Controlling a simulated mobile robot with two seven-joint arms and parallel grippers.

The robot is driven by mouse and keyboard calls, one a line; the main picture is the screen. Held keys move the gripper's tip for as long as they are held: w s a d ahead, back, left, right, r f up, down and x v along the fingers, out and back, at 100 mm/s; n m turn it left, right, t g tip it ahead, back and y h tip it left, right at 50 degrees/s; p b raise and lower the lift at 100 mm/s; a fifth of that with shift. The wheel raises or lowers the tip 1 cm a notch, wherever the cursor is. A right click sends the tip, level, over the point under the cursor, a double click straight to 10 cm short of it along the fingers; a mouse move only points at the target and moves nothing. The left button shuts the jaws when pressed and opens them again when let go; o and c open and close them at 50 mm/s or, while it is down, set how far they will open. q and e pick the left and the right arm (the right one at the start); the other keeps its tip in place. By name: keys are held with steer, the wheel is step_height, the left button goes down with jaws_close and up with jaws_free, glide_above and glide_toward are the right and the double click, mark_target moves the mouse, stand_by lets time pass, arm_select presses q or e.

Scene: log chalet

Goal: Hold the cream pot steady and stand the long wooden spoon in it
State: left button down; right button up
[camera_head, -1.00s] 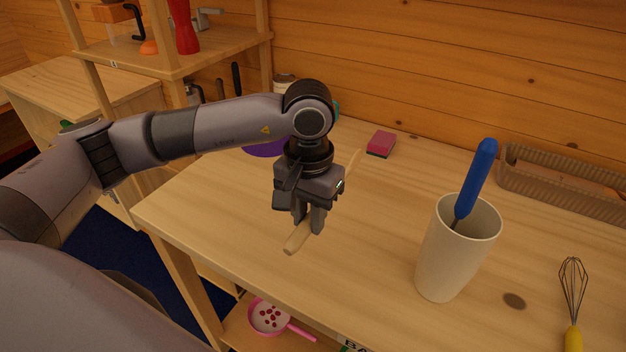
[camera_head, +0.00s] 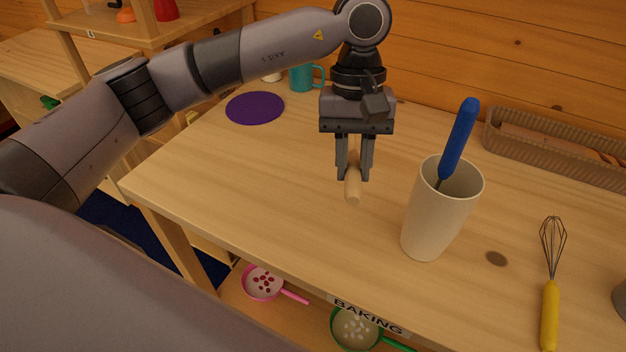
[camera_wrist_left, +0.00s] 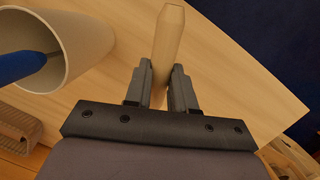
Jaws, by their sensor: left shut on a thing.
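The cream pot (camera_head: 428,222) stands upright on the table, with a blue-handled utensil (camera_head: 459,140) leaning in it. My left gripper (camera_head: 354,176) is shut on the long wooden spoon (camera_head: 353,188), to the left of the pot and apart from it. The near end of the spoon's handle sticks out below the fingers towards me; the rest is hidden behind the gripper. In the left wrist view the spoon handle (camera_wrist_left: 168,45) is between the two fingers (camera_wrist_left: 160,88), and the pot (camera_wrist_left: 88,50) opens at the upper left. My right gripper is not in view.
A whisk with a yellow handle (camera_head: 550,310) lies right of the pot. A woven basket (camera_head: 555,155) stands behind it. A purple disc (camera_head: 255,108) and a teal mug (camera_head: 303,78) are at the back left. The table's front left is clear.

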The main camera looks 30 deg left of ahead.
arm_select(q)
steer(key=d+r+n+h, duration=0.4)
steer(key=r, duration=0.5)
steer(key=d+r+n+h, duration=0.3)
steer(key=d+r+n, duration=0.2)
steer(key=r, duration=0.5)
steer(key=s+r+n+t+h, duration=0.35)
steer(key=r+h, duration=0.35)
steer(key=r, duration=1.1)
step_height(320, 180, down, 11)
steer(key=w+d+h, duration=0.2)
steer(key=h, duration=0.1)
steer(key=shift+d+m+g, duration=0.35)
steer(key=shift+g, duration=0.1)
steer(key=shift+f, duration=0.1)
